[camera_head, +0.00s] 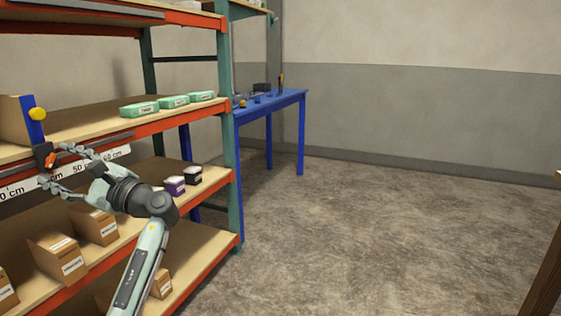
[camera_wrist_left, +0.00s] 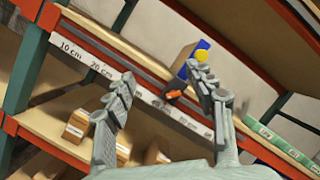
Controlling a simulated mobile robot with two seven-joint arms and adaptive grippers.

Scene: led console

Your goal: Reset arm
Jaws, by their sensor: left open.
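My left gripper (camera_head: 52,164) is open and empty in front of the orange-edged shelf rack, its fingers spread and pointing left. In the left wrist view the spread fingers of my left gripper (camera_wrist_left: 164,75) show with the shelf edge behind them. A blue panel (camera_head: 34,130) with a yellow knob (camera_head: 37,113) stands on the middle shelf, just beyond the upper finger. A small black-and-orange piece (camera_head: 46,156) sits at the shelf edge between the finger directions; it also shows in the left wrist view (camera_wrist_left: 173,95). Contact with the gripper cannot be told. My right gripper is not in view.
A white ruler strip (camera_head: 115,153) with centimetre marks runs along the shelf front. Green boxes (camera_head: 174,101) stand on the middle shelf. A blue table (camera_head: 270,103) is behind; the floor at right is clear.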

